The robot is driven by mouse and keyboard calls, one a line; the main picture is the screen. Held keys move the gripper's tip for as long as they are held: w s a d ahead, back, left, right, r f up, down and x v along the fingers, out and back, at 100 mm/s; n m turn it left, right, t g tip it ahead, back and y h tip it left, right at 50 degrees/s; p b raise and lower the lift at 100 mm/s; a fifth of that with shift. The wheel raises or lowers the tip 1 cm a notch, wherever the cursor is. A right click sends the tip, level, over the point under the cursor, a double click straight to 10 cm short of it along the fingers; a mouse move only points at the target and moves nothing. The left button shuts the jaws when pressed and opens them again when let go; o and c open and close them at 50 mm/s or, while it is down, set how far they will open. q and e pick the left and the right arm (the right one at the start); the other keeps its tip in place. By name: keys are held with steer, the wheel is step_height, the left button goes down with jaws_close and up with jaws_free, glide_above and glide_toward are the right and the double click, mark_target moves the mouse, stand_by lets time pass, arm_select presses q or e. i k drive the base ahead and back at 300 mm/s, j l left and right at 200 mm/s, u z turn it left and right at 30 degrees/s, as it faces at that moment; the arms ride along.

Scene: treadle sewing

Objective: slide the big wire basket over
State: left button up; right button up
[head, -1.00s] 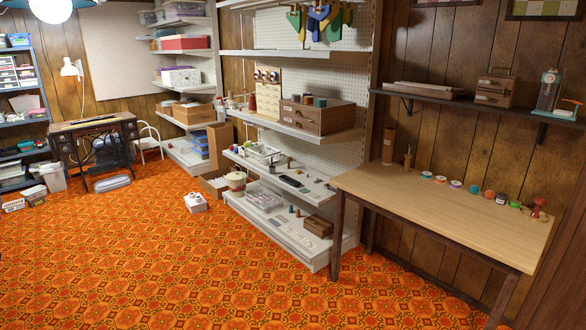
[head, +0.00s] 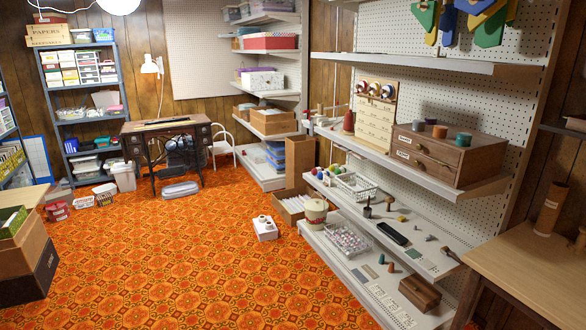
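A white wire basket (head: 357,187) stands on the middle shelf of the pegboard unit, beside several colored balls of yarn (head: 325,176). A second basket-like container (head: 347,240), pale and filled with small pinkish items, sits on the low shelf below it. I cannot tell for sure from here which of the two is the big wire basket, or whether the lower one is wire. Neither of my grippers is in view.
A black oblong item (head: 392,233) and small tools lie right of the upper basket. A white box (head: 265,228) is on the orange floor (head: 200,270), which is otherwise largely clear. A wooden table (head: 530,268) is at right.

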mark_target(347, 241)
steer(key=i+z, duration=0.1)
steer(key=i, duration=0.45)
steer(key=i+j+z, duration=0.1)
steer(key=i, duration=0.45)
steer(key=i+j+z, duration=0.1)
steer(key=i, duration=0.4)
steer(key=i+j+z, duration=0.1)
steer(key=i, duration=0.45)
steer(key=i+j+z, duration=0.2)
steer(key=i+z, duration=0.2)
steer(key=i+j+z, duration=0.55)
steer(key=z, duration=0.2)
steer(key=i+j+z, duration=0.2)
steer(key=j+z, duration=0.15)
steer(key=j, duration=0.15)
steer(key=i+j+z, duration=0.15)
steer(key=j, duration=0.25)
